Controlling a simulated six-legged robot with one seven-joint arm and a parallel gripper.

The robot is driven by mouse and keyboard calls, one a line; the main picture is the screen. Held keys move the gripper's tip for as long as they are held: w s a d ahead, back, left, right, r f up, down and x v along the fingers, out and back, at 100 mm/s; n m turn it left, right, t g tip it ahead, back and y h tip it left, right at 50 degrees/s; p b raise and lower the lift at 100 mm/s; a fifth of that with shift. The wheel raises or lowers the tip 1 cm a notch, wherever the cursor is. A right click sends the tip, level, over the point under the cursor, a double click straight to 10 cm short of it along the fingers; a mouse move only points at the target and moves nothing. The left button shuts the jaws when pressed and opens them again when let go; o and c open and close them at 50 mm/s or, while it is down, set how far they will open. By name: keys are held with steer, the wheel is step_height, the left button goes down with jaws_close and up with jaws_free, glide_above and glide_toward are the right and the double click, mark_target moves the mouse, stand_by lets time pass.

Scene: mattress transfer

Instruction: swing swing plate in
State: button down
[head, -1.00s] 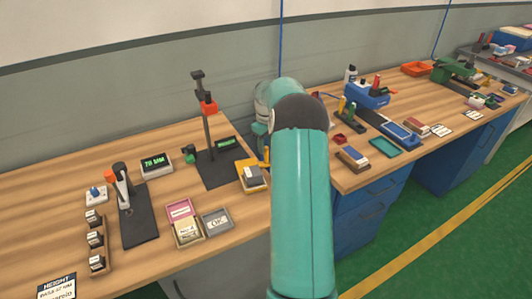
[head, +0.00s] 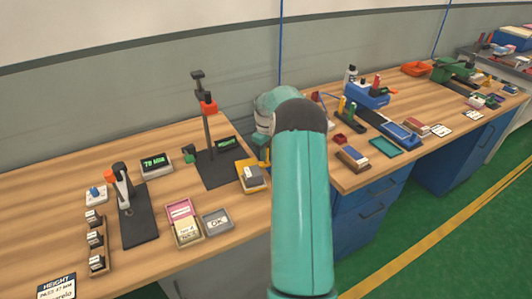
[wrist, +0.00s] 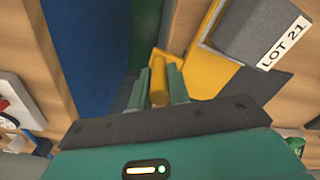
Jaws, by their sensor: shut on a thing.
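The yellow swing plate (head: 240,171) is at the right edge of the left bench top, beside the black base of a height stand (head: 208,140). In the wrist view the yellow plate (wrist: 197,78) carries a grey block (wrist: 255,28) with a white "LOT 21" label. The block also shows on the plate in the head view (head: 252,173). My gripper (wrist: 158,84) is shut on the plate's upright yellow handle (wrist: 161,88), a finger on each side. In the head view my gripper (head: 264,152) is at the plate's right side, partly hidden by my arm.
A grey "OK" tray (head: 217,221) and a pink-lined tray (head: 181,209) lie in front of the stand. A lever tool on a black base (head: 137,214) stands left. The right bench (head: 350,181) holds several tools and trays. A gap separates the benches.

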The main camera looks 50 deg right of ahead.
mark_target(246, 165)
steer(key=shift+s+a+m, duration=0.15)
steer(key=shift+m, duration=0.15)
steer(key=shift+s+a+r+m, duration=0.1)
steer(key=shift+s+a+m, duration=0.2)
steer(key=shift+a+m, duration=0.45)
steer(key=shift+s+a+m, duration=0.3)
steer(key=shift+a+m, duration=0.05)
steer(key=shift+m, duration=0.7)
steer(key=shift+s+a+m, duration=0.1)
steer(key=shift+a+m, duration=0.65)
steer(key=shift+m, duration=0.35)
steer(key=shift+s+a+m, duration=0.1)
steer(key=shift+a+m, duration=0.6)
steer(key=shift+m, duration=0.4)
steer(key=shift+w+a+m, duration=0.15)
steer(key=shift+a+m, duration=0.55)
steer(key=shift+m, duration=0.25)
steer(key=shift+w+a+m, duration=0.1)
steer(key=shift+a+m, duration=0.55)
steer(key=shift+m, duration=0.3)
steer(key=shift+w+a+m, duration=0.3)
steer(key=shift+a+m, duration=0.2)
steer(key=shift+m, duration=0.35)
steer(key=shift+w+a+m, duration=0.3)
steer(key=shift+a+m, duration=0.2)
steer(key=shift+m, duration=0.35)
steer(key=shift+w+a, duration=0.1)
steer(key=c, duration=1.3)
jaws_free()
